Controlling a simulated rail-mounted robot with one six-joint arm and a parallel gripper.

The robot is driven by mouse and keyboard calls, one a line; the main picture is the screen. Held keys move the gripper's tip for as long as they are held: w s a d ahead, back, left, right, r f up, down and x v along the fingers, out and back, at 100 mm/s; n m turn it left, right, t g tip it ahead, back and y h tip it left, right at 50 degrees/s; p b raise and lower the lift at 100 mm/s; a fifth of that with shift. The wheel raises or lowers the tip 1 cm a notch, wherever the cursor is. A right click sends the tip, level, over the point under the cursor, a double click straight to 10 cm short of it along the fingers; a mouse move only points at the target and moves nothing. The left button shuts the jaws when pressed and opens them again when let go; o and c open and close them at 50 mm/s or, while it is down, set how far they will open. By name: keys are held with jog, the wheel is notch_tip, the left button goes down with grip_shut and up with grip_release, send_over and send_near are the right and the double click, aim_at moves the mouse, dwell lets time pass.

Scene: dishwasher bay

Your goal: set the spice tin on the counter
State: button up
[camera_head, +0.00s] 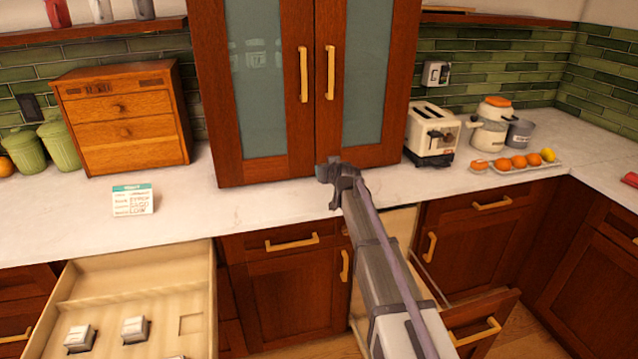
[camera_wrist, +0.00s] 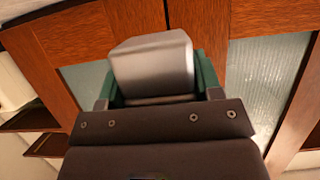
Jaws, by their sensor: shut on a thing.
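In the head view my gripper (camera_head: 335,180) is in front of the lower part of the tall cabinet, over the counter's front strip. I cannot make out the tin in that view; my arm's end seems to hide it. The pale counter (camera_head: 235,208) runs below. I cannot tell the exact height of the tin above it.
The tall cabinet (camera_head: 318,90) stands on the counter. An open drawer (camera_head: 140,285) below holds several small tins. Counter around the card is clear.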

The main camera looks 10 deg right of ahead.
aim_at(328, 198)
notch_tip(328, 198, down, 7)
jog(key=b, duration=0.5)
jog(key=shift+f, duration=0.15)
jog(key=shift+r, duration=0.3)
jog(key=shift+f, duration=0.15)
jog(key=o, duration=1)
